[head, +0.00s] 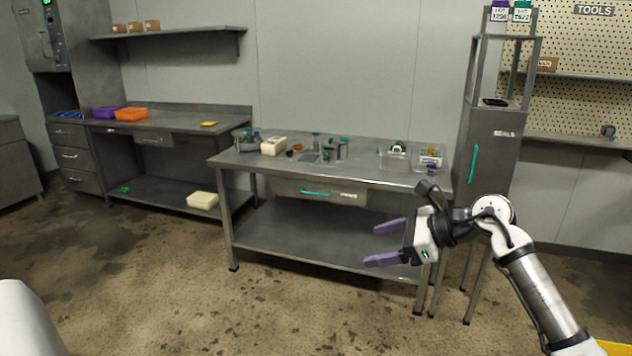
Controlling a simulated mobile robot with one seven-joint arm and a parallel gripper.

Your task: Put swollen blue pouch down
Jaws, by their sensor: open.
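My gripper (371,245) has two purple fingers spread apart, with nothing between them. It hangs in the air in front of the middle steel table (350,173), at the right of the head view, pointing left. I cannot make out a swollen blue pouch anywhere. Small blue items (67,115) lie at the left end of the left bench (165,121), too small to identify.
The left bench also holds a purple bin (105,113) and an orange bin (131,115). Several small items, including a cream box (273,146), stand on the middle table. A tall grey cabinet (488,150) stands right of it. The floor in front is clear.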

